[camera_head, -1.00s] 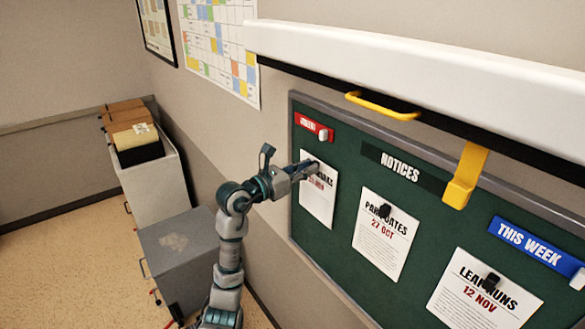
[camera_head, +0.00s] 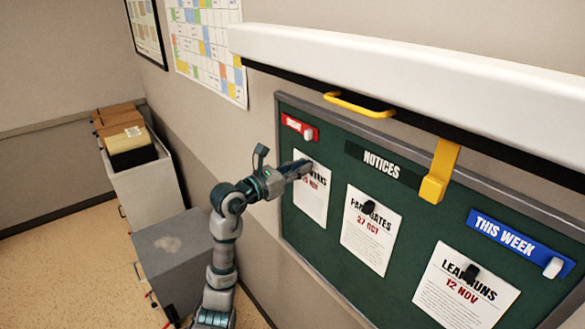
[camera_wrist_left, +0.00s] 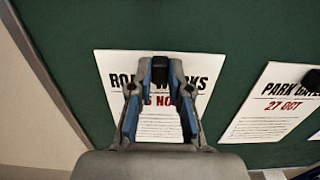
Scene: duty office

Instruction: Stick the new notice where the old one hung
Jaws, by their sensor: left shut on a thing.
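The road works notice (camera_head: 312,206), white with a red NOV date, hangs flat on the green notice board (camera_head: 335,262) at its left end. My left gripper (camera_head: 304,167) is at the top of this notice. In the left wrist view the notice (camera_wrist_left: 160,127) lies behind the gripper fingers (camera_wrist_left: 168,84), which cover part of its heading and date. The fingers are shut on a small black magnet (camera_wrist_left: 176,73) at the notice's top edge. My right gripper is not in view.
A white housing (camera_head: 420,90) with a yellow handle (camera_head: 358,104) and yellow bracket (camera_head: 438,172) juts above the board. Grey cabinets (camera_head: 175,258) stand at left.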

